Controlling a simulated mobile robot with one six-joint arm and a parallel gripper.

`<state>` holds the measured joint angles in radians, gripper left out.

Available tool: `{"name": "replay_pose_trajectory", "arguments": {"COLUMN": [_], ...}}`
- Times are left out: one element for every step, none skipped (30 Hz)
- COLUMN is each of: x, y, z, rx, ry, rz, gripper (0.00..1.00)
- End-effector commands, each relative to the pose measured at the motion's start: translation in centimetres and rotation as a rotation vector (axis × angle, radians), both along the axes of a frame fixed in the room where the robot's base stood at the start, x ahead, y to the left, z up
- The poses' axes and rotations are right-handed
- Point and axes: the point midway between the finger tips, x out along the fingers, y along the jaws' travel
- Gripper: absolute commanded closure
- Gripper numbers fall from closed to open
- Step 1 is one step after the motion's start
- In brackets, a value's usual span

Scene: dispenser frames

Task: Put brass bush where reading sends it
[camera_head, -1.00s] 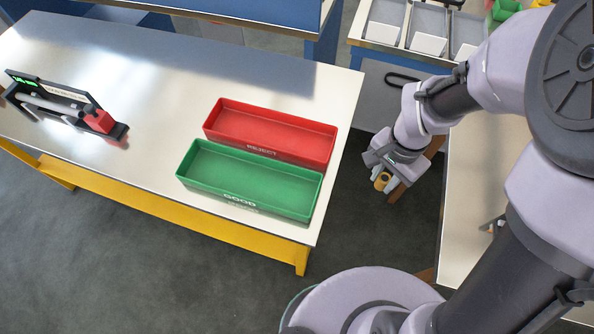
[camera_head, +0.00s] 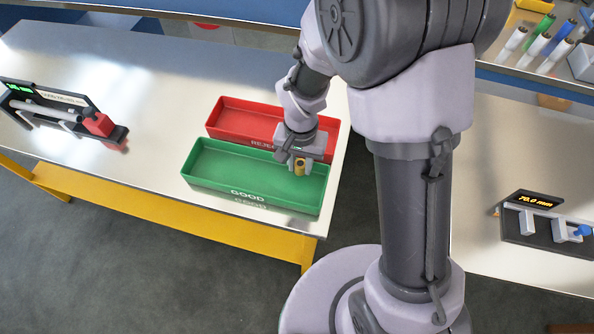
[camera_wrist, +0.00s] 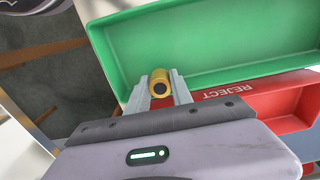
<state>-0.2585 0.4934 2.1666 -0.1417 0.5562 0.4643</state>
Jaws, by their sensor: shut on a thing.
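The brass bush (camera_head: 299,166) is a small gold cylinder with a dark bore. My gripper (camera_head: 297,164) is shut on it, and it also shows between the two fingers in the wrist view (camera_wrist: 159,84). In the head view the bush appears over the right part of the green tray (camera_head: 215,176) marked GOOD; its height above the tray is hard to tell. The red tray (camera_head: 240,118) marked REJECT lies directly behind the green one, partly hidden by my arm. Both trays look empty where visible. A gauge with a green display (camera_head: 20,88) and red block stands at the left; its reading is too small to make out.
The trays stand near the right edge of a pale table (camera_head: 150,120) with a yellow front rail. A second gauge (camera_head: 545,215) reading 70.0 mm sits on the right bench. Rollers (camera_head: 535,45) stand at the back right. Open floor lies in front.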

Motion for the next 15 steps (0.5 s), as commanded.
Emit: {"name": "replay_pose_trajectory", "arguments": {"x": [-0.1,-0.1,-0.1,-0.1,0.0,0.0,0.0,0.0,0.0,0.0,0.0,0.0,0.0,0.0,0.0], "y": [0.0,0.0,0.0,0.0,0.0,0.0,0.0,0.0,0.0,0.0,0.0,0.0,0.0,0.0,0.0], "z": [-1.4,-2.0,-2.6,-2.7,-2.7,-2.5,-2.5,-2.4,-2.4,-2.5,-2.5,-2.7,-2.8,-2.9,-2.8], "rx": [-0.001,-0.001,-0.001,-0.001,0.0,-0.001,-0.001,-0.001,-0.001,-0.001,-0.001,-0.001,-0.001,-0.001,-0.001], "ry": [0.004,0.004,0.003,0.003,0.002,0.001,0.001,0.001,0.001,0.001,0.001,0.001,0.001,0.001,0.001], "rz": [-0.001,-0.001,-0.001,-0.001,-0.001,-0.001,-0.001,-0.001,-0.001,-0.001,-0.001,-0.001,-0.001,-0.001,-0.001], "gripper": [1.0,1.0,1.0,1.0,1.0,1.0,1.0,1.0,1.0,1.0,1.0,1.0,1.0,1.0,0.65]}}
